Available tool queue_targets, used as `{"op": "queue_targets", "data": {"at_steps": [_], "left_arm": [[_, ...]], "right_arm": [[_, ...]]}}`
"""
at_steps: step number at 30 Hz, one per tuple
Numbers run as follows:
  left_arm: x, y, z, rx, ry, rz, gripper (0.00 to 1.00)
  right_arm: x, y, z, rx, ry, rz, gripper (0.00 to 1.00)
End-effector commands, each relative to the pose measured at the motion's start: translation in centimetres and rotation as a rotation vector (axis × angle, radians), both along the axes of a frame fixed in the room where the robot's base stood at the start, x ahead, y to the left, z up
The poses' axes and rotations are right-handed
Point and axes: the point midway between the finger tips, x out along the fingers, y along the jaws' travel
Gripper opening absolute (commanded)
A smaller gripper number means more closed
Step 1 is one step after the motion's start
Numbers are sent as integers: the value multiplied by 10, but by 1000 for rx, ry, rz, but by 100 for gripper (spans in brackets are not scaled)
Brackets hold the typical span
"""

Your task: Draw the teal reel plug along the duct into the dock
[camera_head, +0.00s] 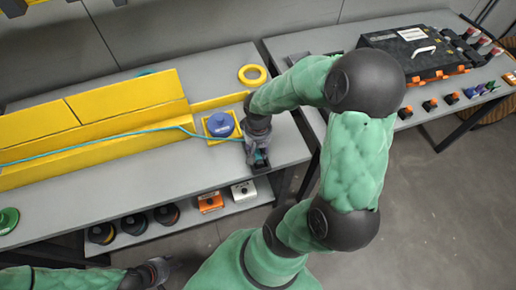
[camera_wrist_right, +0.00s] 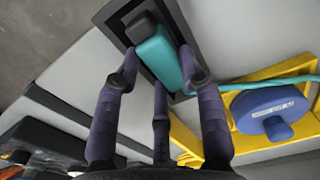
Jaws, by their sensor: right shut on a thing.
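The teal reel plug (camera_wrist_right: 160,58) is between the fingers of my right gripper (camera_wrist_right: 163,80), which is shut on it. In the wrist view it lies over the dark rectangular dock (camera_wrist_right: 182,30), with a black block (camera_wrist_right: 143,28) at its far end; I cannot tell how deep it sits. In the head view my right gripper (camera_head: 258,147) is over the dock (camera_head: 261,169) at the table's front right corner, largely hiding the plug. A teal cable (camera_head: 120,134) runs along the yellow duct (camera_head: 90,150) to the gripper. My left gripper (camera_head: 157,271) is low at bottom left, its fingers unclear.
A blue round part (camera_head: 220,124) sits in a yellow square holder beside the dock. A black case (camera_head: 420,48) and small connectors stand on the right table. Reels and boxes fill the lower shelf (camera_head: 185,218).

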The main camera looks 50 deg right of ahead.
Motion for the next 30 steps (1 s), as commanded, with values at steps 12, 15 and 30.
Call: {"op": "queue_targets", "data": {"at_steps": [12, 15, 30], "left_arm": [[0, 0, -1, 0, 0, 0, 40], [0, 0, -1, 0, 0, 0, 40], [0, 0, -1, 0, 0, 0, 40]], "right_arm": [[0, 0, -1, 0, 0, 0, 67], [0, 0, -2, 1, 1, 0, 67], [1, 0, 65, -2, -5, 0, 67]]}}
